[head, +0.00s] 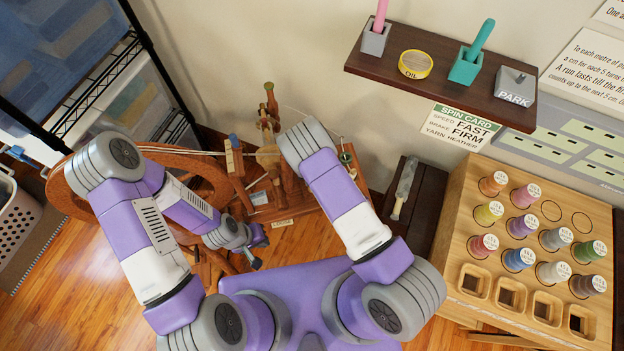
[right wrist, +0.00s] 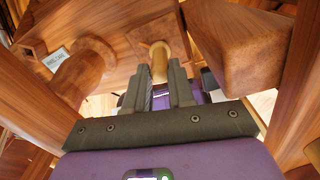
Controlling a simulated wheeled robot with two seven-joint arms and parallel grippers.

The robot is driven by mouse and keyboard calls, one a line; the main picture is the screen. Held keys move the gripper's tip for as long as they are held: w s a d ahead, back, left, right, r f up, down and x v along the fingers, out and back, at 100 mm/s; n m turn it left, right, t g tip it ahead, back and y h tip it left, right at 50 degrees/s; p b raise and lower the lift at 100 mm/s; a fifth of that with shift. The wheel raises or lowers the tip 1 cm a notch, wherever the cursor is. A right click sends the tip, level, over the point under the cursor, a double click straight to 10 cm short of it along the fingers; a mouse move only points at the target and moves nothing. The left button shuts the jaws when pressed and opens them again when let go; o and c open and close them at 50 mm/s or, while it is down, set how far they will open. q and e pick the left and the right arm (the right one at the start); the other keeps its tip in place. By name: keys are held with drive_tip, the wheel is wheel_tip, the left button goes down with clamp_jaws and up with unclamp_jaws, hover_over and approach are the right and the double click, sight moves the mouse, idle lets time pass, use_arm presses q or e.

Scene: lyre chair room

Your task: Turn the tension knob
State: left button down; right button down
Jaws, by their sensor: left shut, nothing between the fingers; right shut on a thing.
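The wooden spinning wheel (head: 70,185) stands at left centre in the head view, partly covered by my arms. In the right wrist view, my right gripper (right wrist: 162,88) is shut on a light round wooden peg (right wrist: 158,58), apparently the tension knob. The peg comes out of a square patch on the wheel's wooden body (right wrist: 120,42). My right gripper is hidden behind its own arm in the head view. My left gripper (head: 254,264) is shut and empty, low in front of the wheel.
A dark shelf (head: 440,62) holds an oil tin (head: 415,64), pink and teal handled tools and a PARK block. A spin card (head: 461,126) hangs below. A spool rack (head: 457,215) stands at right. In the right wrist view, thick wooden legs (right wrist: 245,50) crowd the gripper.

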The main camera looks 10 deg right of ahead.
drive_tip(key=c, duration=1)
unclamp_jaws()
drive_tip(key=shift+o, duration=0.2)
wheel_tip(320, 180, up, 8)
drive_tip(key=shift+f+p, duration=0.15)
drive_tip(key=shift+p, duration=1.1)
